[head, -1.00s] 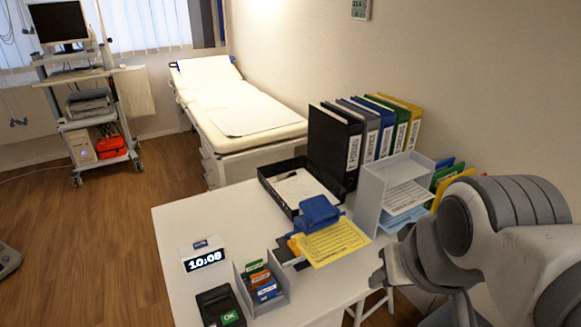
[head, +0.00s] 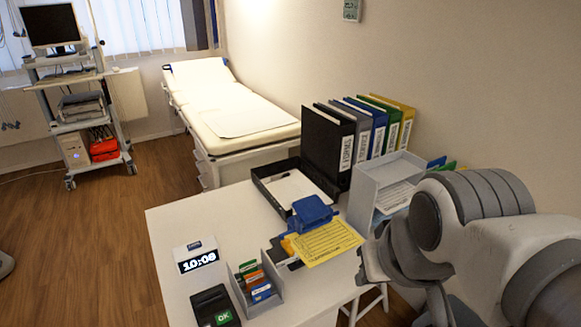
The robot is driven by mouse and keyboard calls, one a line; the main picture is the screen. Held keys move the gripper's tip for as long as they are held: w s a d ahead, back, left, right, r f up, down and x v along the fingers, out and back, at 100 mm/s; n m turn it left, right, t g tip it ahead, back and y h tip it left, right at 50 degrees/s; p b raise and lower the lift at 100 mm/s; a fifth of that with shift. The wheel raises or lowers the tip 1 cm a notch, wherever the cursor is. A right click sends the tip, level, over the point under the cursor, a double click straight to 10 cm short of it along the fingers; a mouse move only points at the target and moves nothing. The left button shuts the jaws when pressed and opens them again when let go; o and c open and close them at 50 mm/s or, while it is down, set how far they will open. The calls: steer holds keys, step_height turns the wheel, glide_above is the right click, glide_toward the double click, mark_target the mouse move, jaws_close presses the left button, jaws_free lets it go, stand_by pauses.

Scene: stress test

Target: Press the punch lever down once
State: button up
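The blue punch lever (head: 311,212) belongs to a hole punch on the white desk, with a dark base partly hidden below it. A yellow printed form (head: 326,243) lies at the punch, its far left edge close to or under the lever. I cannot tell whether the sheet is inside the slot. My arm fills the lower right, to the right of the punch and apart from it. The end of my gripper is not clearly visible; my arm links hide that area.
A black tray (head: 268,190) with paper, several binders (head: 340,150) and a grey letter holder (head: 369,180) stand behind the punch. The desk's left side (head: 190,220) is clear.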

jaws_close()
stand_by(1.4)
